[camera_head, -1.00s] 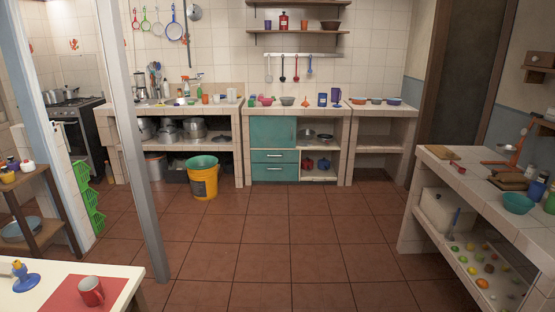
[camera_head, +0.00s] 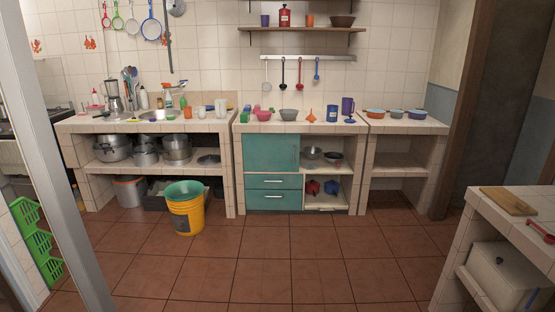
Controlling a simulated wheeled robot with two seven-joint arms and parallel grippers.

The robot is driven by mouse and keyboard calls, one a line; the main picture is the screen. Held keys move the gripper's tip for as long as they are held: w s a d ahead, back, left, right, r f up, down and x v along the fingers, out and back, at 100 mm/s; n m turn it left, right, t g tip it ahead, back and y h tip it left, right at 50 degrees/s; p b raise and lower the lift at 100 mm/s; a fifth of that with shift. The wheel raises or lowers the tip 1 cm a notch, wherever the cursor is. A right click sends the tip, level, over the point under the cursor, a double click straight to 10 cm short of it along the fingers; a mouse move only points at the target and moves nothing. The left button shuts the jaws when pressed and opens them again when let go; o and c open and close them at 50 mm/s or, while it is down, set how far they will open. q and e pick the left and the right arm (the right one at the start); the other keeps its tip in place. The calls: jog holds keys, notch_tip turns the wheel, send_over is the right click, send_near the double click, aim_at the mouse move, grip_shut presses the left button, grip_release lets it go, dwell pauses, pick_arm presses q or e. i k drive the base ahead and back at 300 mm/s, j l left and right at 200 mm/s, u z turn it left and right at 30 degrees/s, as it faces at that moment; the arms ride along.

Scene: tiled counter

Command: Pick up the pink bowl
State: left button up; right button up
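The pink bowl (camera_head: 263,115) is small and sits on the tiled counter (camera_head: 300,128) above the teal cabinet. A green item (camera_head: 246,114) stands just left of it and a grey bowl (camera_head: 289,115) just right of it. The bowl is across the room, with open floor before it. Neither of my grippers shows in the head view.
A yellow bucket (camera_head: 187,215) with a green basin (camera_head: 185,191) in it stands on the floor before the left counter. A grey post (camera_head: 62,190) rises at the left. A tiled counter with a cutting board (camera_head: 508,200) is at the right. The middle floor is clear.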

aim_at(262, 116)
jog(key=i, duration=1.25)
jog(key=i+z, duration=0.1)
jog(key=i, duration=1.15)
jog(key=i+j, duration=0.2)
jog(key=i, duration=1.05)
